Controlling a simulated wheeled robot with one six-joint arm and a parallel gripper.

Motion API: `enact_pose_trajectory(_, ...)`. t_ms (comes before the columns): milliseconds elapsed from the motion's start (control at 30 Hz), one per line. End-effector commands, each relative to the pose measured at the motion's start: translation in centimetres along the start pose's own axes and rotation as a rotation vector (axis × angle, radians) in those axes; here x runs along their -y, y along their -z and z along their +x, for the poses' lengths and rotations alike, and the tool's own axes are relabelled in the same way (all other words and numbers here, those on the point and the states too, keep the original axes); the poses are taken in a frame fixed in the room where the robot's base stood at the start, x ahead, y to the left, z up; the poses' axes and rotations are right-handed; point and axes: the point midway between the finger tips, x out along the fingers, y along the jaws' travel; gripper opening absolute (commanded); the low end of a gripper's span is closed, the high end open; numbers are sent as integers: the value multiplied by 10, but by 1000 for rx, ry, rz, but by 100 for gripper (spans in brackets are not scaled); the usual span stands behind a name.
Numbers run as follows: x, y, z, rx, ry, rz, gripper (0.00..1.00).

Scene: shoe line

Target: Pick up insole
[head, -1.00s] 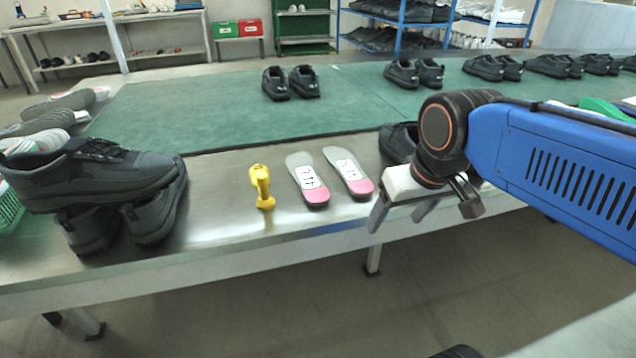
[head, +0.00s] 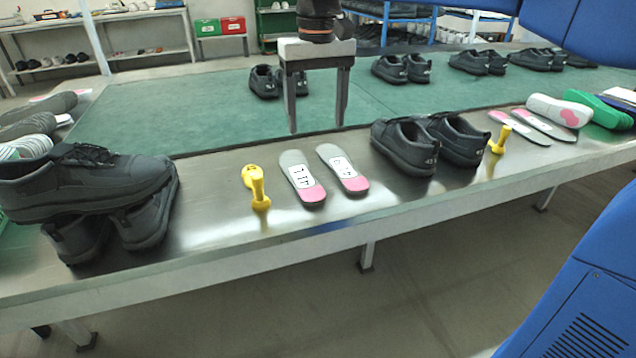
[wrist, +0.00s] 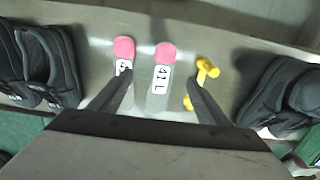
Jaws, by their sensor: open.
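Two grey insoles with pink heels and white labels lie side by side on the steel bench. The left insole (head: 303,178) and the right insole (head: 343,169) are both flat in the head view. In the wrist view they appear as the 41 L insole (wrist: 160,80) near the middle and the other insole (wrist: 123,56) to its left, partly covered by a finger. My gripper (head: 317,130) is open and empty, fingers pointing down, above and behind the insoles in the head view. Its fingers (wrist: 160,92) frame the 41 L insole in the wrist view.
A second yellow tool (head: 499,140) and more insoles (head: 530,125) lie at right. A green belt (head: 200,115) runs behind.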

Motion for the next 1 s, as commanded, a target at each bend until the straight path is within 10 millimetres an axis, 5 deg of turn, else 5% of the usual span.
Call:
enact_pose_trajectory(267, 17, 11, 6, 21, -5, -14, 70)
enact_pose_trajectory(800, 16, 9, 97, 21, -5, -13, 70)
enact_pose_trajectory(1000, 16, 9, 117, 19, -4, -13, 70)
